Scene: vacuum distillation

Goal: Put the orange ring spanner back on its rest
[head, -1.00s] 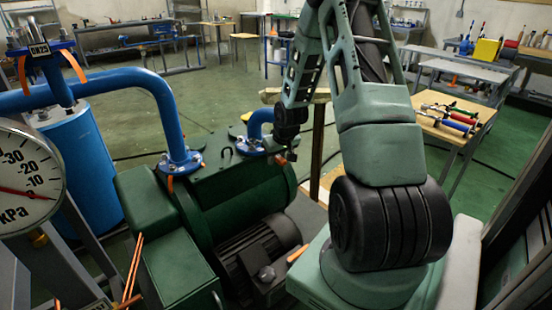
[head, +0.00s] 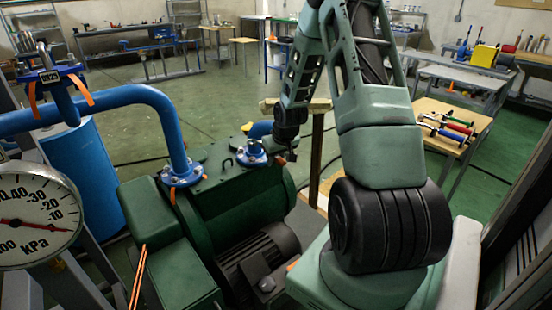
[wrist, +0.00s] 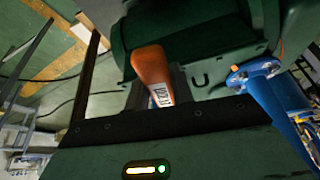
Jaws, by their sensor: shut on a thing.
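In the wrist view the orange ring spanner (wrist: 152,72) shows as an orange handle with a pale printed label, rising from between the jaws of my gripper (wrist: 150,98). My gripper is shut on it. The spanner's ring end cannot be made out. In the head view my gripper (head: 289,154) is at the end of the arm, small and dark, beside the far end of the green pump; the spanner cannot be made out there. I cannot tell which thing is the rest.
The green pump (head: 240,205) with its dark motor (head: 255,262) stands close in front. A blue pipe (head: 160,105) and a pressure gauge (head: 38,215) are at left. A wooden table (head: 440,108) with coloured tools is at right. Green floor is open behind.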

